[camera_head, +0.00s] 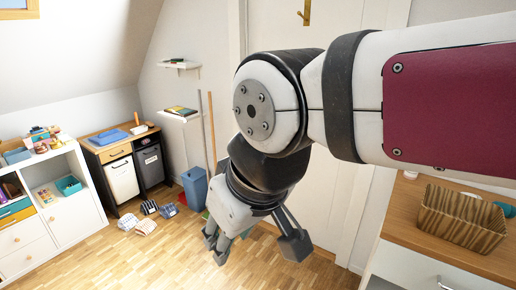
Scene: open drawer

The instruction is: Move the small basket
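A small brown striped basket (460,218) stands upright on a wooden-topped cabinet (411,199) at the right edge of the head view. My gripper (258,250) hangs in the middle of the view, pointing down over the floor. Its fingers are spread apart with nothing visible between them. It is to the left of the basket and well apart from it. My arm comes in from the upper right and passes above the basket.
A small white item (411,174) and a green item (505,209) lie near the basket. A white shelf unit (70,212) and a desk with bins (122,180) stand at left. A blue bin (195,188) stands by the wall.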

